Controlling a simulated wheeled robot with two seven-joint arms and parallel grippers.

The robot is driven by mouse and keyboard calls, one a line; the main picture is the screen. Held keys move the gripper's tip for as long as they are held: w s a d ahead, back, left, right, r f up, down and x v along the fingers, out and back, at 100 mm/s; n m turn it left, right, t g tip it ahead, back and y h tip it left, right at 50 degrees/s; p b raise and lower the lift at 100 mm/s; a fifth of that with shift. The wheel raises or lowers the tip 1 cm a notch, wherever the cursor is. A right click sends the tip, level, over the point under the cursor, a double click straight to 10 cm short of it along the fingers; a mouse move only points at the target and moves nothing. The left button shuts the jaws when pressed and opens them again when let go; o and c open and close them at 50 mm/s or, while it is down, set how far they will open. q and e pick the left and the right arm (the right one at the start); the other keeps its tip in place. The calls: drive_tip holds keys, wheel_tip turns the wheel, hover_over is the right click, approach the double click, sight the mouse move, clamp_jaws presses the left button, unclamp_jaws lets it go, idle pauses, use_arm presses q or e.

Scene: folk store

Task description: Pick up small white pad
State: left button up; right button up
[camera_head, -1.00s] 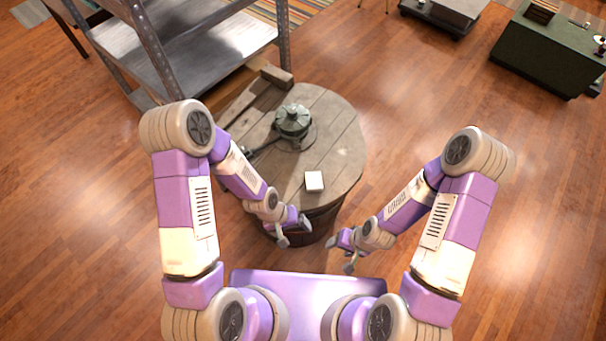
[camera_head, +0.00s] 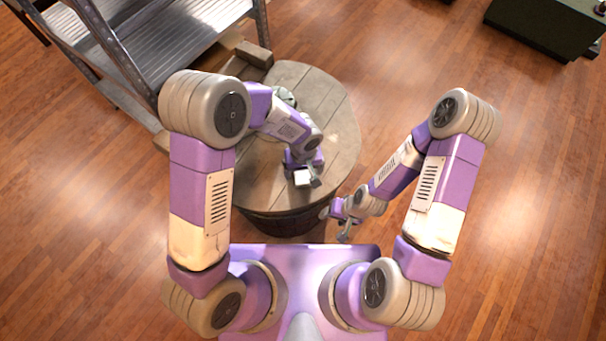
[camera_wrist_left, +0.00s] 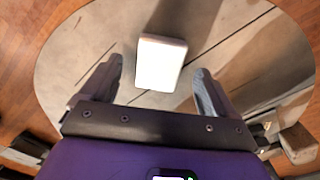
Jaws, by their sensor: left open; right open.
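The small white pad (camera_head: 302,178) lies on a round wooden barrel table (camera_head: 335,110). In the left wrist view the pad (camera_wrist_left: 160,62) lies between and just beyond the two fingertips, apart from both. My left gripper (camera_head: 306,180) is open and low over the table at the pad, partly covering it in the head view; it also shows in the left wrist view (camera_wrist_left: 157,75). My right gripper (camera_head: 340,228) is empty and open, off the table's front right edge.
A green metal object (camera_head: 284,97) stands on the table, partly hidden behind my left arm. A metal shelf (camera_head: 160,40) stands at the back left, with a wooden block (camera_head: 254,53) beside it.

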sight(303, 175)
use_arm(q)
wheel_tip(303, 175, down, 2)
drive_tip(key=shift+f, duration=0.2)
drive_tip(key=c, duration=1.2)
wheel_tip(303, 175, up, 10)
drive_tip(key=p, duration=0.2)
